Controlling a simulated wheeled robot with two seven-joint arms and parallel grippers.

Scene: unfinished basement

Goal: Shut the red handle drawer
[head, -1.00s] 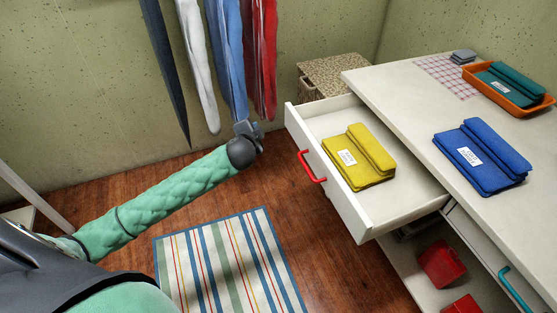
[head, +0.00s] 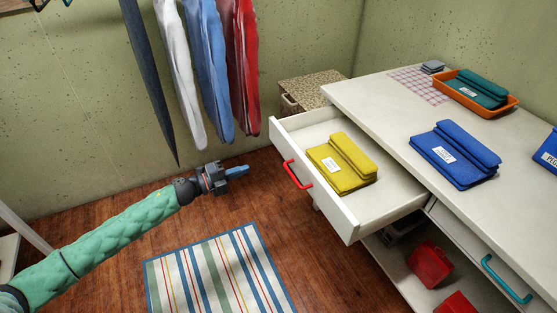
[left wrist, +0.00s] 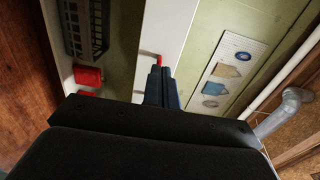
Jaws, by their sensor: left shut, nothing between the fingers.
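The drawer (head: 330,195) with the red handle (head: 297,175) is pulled out from the white cabinet. A folded yellow cloth (head: 340,163) with a white label lies in it. My left gripper (head: 238,170) is shut and empty, to the left of the drawer front and apart from it, pointing towards the handle. In the left wrist view the shut fingers (left wrist: 161,88) show, with part of the red handle (left wrist: 158,59) just beyond their tips. My right gripper is not in view.
A second drawer with a teal handle (head: 506,279) is below the white top (head: 400,115). Red boxes (head: 430,264) stand on a lower shelf. Garments (head: 208,70) hang on the wall behind my gripper. A striped rug (head: 220,275) lies on the floor.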

